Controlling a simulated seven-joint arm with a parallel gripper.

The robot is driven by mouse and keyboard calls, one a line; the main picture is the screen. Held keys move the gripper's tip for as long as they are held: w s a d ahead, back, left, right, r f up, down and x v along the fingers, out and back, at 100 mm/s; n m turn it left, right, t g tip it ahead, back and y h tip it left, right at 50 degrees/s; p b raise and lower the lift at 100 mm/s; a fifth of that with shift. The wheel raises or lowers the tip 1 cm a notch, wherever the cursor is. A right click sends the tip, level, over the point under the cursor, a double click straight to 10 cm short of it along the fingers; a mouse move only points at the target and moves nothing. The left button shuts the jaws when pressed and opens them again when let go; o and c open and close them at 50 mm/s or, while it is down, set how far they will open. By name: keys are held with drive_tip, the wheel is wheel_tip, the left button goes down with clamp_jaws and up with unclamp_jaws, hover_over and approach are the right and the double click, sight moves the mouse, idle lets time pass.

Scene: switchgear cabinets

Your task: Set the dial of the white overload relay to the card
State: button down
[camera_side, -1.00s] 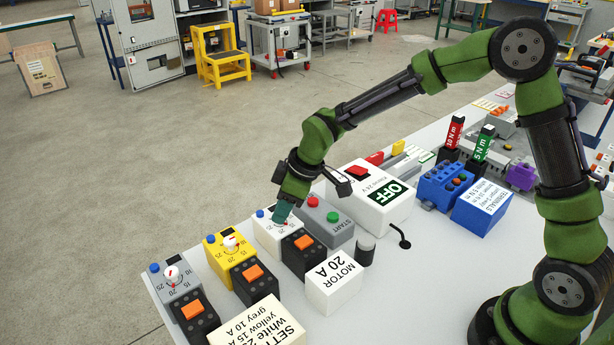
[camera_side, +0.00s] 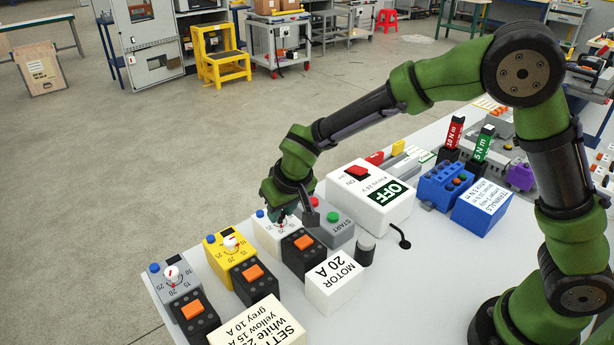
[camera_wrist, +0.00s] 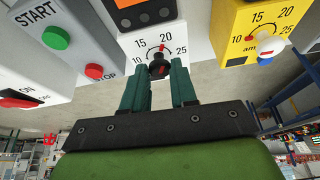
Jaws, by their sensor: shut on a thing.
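The white overload relay (camera_side: 268,230) stands in the row of relays, with a black block with an orange button (camera_side: 304,242) at its front. In the wrist view its white face (camera_wrist: 140,28) shows a scale up to 25. My gripper (camera_wrist: 158,74) has its teal fingers on either side of the dark dial knob (camera_wrist: 158,66) and is shut on it. A red pointer shows at the knob's upper edge, roughly toward 20; the exact reading is unclear. The settings card (camera_side: 262,325) is cut off at the bottom; its white line starts with 2, the rest hidden.
The yellow relay (camera_side: 216,250) and grey relay (camera_side: 180,290) stand to the left. The grey START box (camera_side: 335,232) is close on the right, with the white OFF box (camera_side: 375,215) beyond. The MOTOR 20 A block (camera_side: 333,288) stands in front.

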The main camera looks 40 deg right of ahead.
drive_tip(key=shift+m, duration=0.4)
drive_tip(key=c, duration=0.9)
unclamp_jaws()
drive_tip(key=v, duration=1.7)
drive_tip(key=shift+a, duration=0.15)
drive_tip(key=shift+w, duration=0.1)
